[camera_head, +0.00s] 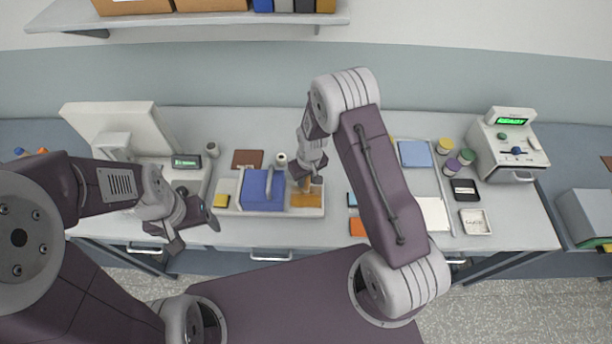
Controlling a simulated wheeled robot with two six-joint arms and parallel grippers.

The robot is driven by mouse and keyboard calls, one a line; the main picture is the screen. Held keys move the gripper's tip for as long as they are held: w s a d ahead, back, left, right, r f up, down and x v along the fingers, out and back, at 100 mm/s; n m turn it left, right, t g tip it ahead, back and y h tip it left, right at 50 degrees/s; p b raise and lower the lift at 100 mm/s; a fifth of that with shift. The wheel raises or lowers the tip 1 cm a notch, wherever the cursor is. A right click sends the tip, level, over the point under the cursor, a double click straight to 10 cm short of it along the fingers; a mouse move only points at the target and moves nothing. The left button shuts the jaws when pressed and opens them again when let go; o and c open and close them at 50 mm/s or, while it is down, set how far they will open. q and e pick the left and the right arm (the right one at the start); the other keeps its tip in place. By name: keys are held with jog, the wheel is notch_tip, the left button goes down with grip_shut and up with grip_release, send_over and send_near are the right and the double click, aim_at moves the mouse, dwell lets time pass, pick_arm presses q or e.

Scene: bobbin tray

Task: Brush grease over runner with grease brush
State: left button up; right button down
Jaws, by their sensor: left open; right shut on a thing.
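A pale tray (228,211) on the table holds a blue block-like thing (263,204) in its middle and an orange-brown part (305,200) at its right end. My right gripper (306,180) is over this right end, pointing down. It is shut on a small orange-tan thing, seemingly the grease brush, mostly hidden by the fingers. I cannot tell whether it touches the part below. The runner cannot be made out for sure. My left gripper (196,232) is open and empty near the table's front edge, left of the tray.
A white machine (125,135) stands at the left and a device with a green display (510,145) at the right. Several small jars and a blue pad (415,153) lie right of my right arm. A shelf (200,19) hangs above.

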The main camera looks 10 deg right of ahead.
jog(key=shift+s+a, duration=0.3)
jog(key=shift+s, duration=0.7)
jog(key=shift+s+a, duration=0.3)
jog(key=shift+s, duration=0.65)
jog(key=shift+w, duration=0.1)
jog(key=shift+w+d, duration=0.3)
jog(key=shift+w, duration=0.45)
jog(key=shift+w+d+f+b, duration=0.1)
jog(key=shift+w+d+b, duration=0.2)
jog(key=shift+w, duration=0.6)
jog(key=shift+w+d+b, duration=0.15)
jog(key=shift+w+b, duration=0.1)
jog(key=shift+w, duration=0.6)
jog(key=shift+s+a, duration=0.15)
jog(key=shift+s, duration=0.5)
jog(key=shift+s+a, duration=0.1)
jog(key=shift+s, duration=0.1)
jog(key=shift+s+a+p, duration=0.25)
jog(key=shift+s+p, duration=0.05)
jog(key=shift+s, duration=0.6)
jog(key=shift+s, duration=0.1)
jog(key=shift+s+a, duration=0.25)
jog(key=shift+s, duration=0.6)
